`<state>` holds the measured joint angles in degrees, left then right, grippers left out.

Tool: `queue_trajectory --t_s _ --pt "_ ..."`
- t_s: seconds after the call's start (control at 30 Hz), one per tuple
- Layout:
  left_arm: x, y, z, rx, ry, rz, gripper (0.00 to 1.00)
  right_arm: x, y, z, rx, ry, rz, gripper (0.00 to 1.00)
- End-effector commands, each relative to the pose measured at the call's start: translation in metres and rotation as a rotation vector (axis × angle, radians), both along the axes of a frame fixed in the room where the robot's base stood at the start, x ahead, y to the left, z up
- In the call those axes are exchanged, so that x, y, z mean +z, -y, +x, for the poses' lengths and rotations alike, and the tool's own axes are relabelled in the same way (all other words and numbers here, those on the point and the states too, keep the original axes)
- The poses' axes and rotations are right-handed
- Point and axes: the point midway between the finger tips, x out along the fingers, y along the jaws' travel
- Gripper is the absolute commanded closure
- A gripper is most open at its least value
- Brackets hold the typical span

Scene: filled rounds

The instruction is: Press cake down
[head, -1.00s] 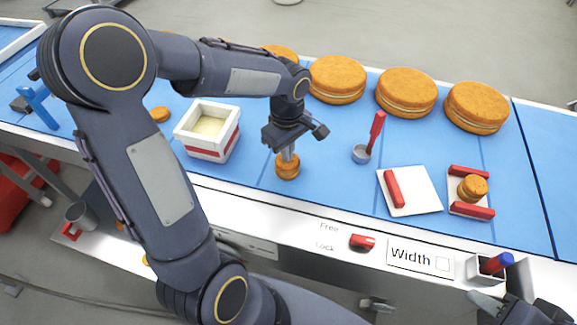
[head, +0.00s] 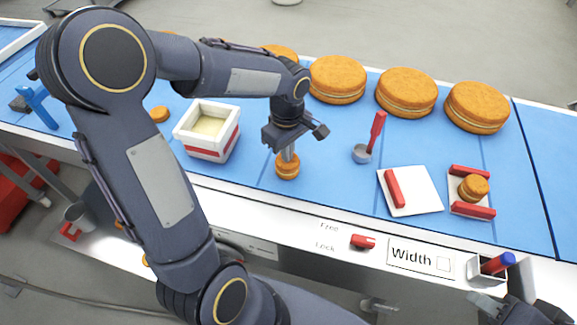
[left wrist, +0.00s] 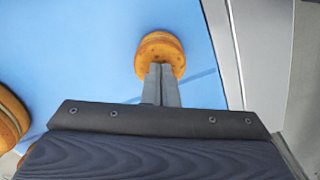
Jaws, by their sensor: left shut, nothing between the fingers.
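A small round filled cake (head: 287,170) sits on the blue conveyor belt (head: 330,215), below my left gripper. My left gripper (head: 288,156) points straight down with its fingers shut and empty, and its tips are at the cake's top. The left wrist view also shows the cake (left wrist: 160,50) under the closed fingers (left wrist: 160,84). Whether the tips press or only touch is hard to tell. My right gripper (head: 503,307) is only partly in view at the bottom right corner, and its jaws are unclear.
A white box of cream (head: 208,148) stands left of the cake. A red-handled scoop (head: 376,135) stands to the right. A white board (head: 420,190) with a red bar and a small cake between red bars (head: 472,188) lie further right. Large cakes (head: 406,92) line the back.

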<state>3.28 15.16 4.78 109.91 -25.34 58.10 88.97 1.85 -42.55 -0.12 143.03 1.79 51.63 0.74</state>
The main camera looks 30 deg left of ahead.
Motion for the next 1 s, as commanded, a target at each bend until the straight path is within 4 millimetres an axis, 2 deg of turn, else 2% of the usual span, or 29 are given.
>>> queue_trajectory --t_s 0.57,1.0 --pt "0.000 0.000 -0.001 0.000 -0.002 0.000 1.00 0.000 0.000 0.000 0.000 0.000 0.000 0.64" --pt "0.030 0.000 0.000 0.000 0.000 -0.001 1.00 0.023 0.000 0.000 0.000 0.000 0.000 0.64"
